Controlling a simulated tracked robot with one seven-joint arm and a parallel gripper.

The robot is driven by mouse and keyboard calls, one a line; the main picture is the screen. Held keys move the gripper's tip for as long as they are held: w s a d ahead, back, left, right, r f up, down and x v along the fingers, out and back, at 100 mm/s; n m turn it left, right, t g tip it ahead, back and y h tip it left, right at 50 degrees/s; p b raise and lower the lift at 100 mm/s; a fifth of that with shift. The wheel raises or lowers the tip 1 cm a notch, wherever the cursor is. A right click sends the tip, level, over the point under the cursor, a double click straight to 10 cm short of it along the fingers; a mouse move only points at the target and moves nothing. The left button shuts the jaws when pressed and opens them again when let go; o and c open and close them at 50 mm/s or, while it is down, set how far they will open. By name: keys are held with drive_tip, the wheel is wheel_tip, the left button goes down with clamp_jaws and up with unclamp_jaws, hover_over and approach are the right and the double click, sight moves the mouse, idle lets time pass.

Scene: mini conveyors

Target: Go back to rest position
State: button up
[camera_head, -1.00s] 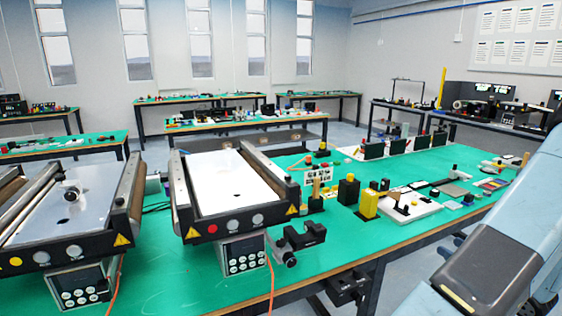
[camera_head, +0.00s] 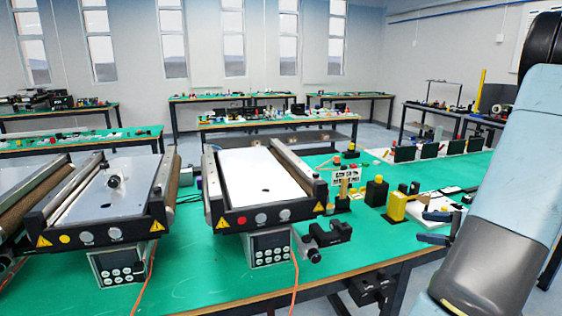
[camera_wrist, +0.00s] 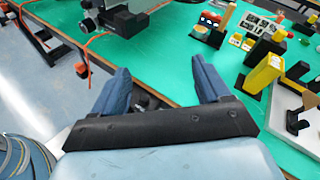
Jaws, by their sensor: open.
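My gripper (camera_wrist: 160,88) shows in the wrist view with its two blue fingers spread apart and nothing between them. It is above the front edge of the green table (camera_wrist: 150,62). In the head view my blue-grey arm fills the right side, and part of a blue finger (camera_head: 436,239) shows just left of it. The rest of the gripper is hidden behind the arm there.
A yellow block (camera_head: 396,206) and a black vise (camera_head: 326,236) stand near the front edge. Open floor lies before the table.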

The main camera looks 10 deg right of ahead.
drive_tip(key=a+r+n+g+h, duration=0.1)
drive_tip(key=a+r+n+g, duration=0.25)
drive_tip(key=a, duration=0.35)
drive_tip(key=a+r+n+g, duration=0.2)
drive_tip(key=a+n+g, duration=0.1)
drive_tip(key=a+n, duration=0.3)
drive_tip(key=a+r+n+g+h, duration=0.1)
drive_tip(key=a+r+n+g, duration=0.2)
drive_tip(key=a, duration=0.5)
drive_tip(key=s+a+r+n+t+h, duration=0.3)
drive_tip(key=s+a+r+n+h, duration=0.4)
drive_tip(key=n, duration=0.5)
drive_tip(key=s+a+r, duration=0.2)
drive_tip(key=s+a, duration=0.1)
drive_tip(key=shift+s+a, duration=0.25)
drive_tip(key=shift+s, duration=0.15)
drive_tip(key=shift+n, duration=0.25)
